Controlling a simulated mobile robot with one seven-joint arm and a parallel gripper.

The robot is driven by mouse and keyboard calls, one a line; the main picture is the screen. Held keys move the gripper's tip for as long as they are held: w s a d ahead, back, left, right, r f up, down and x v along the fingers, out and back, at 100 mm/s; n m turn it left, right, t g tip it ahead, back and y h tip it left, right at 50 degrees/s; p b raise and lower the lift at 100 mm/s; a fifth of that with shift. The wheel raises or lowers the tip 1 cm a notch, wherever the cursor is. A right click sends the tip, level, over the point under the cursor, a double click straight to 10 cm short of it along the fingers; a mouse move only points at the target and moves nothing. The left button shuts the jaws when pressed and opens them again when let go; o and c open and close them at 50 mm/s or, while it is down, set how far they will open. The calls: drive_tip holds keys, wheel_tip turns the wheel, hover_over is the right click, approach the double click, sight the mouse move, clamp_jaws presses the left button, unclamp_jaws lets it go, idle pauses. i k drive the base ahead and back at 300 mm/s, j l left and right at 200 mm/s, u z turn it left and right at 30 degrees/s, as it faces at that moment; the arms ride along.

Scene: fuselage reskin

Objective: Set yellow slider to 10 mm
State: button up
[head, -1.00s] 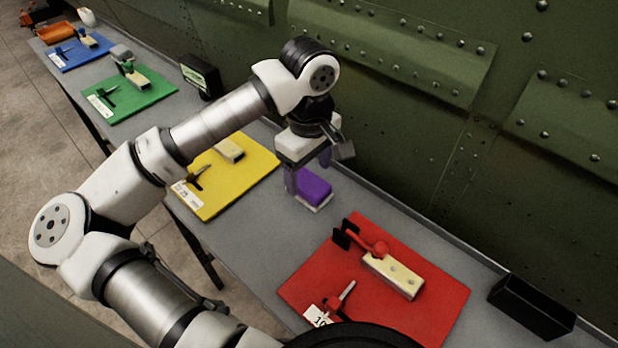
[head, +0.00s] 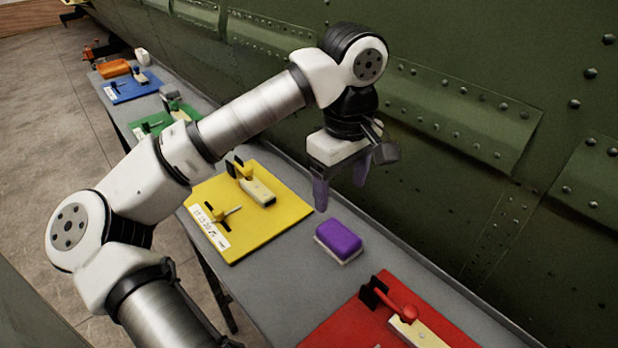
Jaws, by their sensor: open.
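The yellow board (head: 270,225) lies on the grey bench, left of my gripper. On it are a small yellow slider or lever (head: 226,213) near the front, a white label strip (head: 210,228) with print too small to read surely, and a cream block (head: 257,191) with a yellow clamp and dark pad (head: 240,168) behind. My gripper (head: 341,190) is open and empty, pointing down, above the bench. In the picture it is right of the yellow board and just above the purple-topped block. The slider's exact setting cannot be read.
A purple-topped block (head: 338,238) sits on the bench (head: 275,275). A red board (head: 350,318) lies at the lower right. Green (head: 150,125) and blue (head: 130,90) boards and an orange object (head: 113,68) lie farther left. A green riveted wall (head: 470,140) stands behind the bench.

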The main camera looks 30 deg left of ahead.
sight(218, 214)
drive_tip(key=u, duration=1.15)
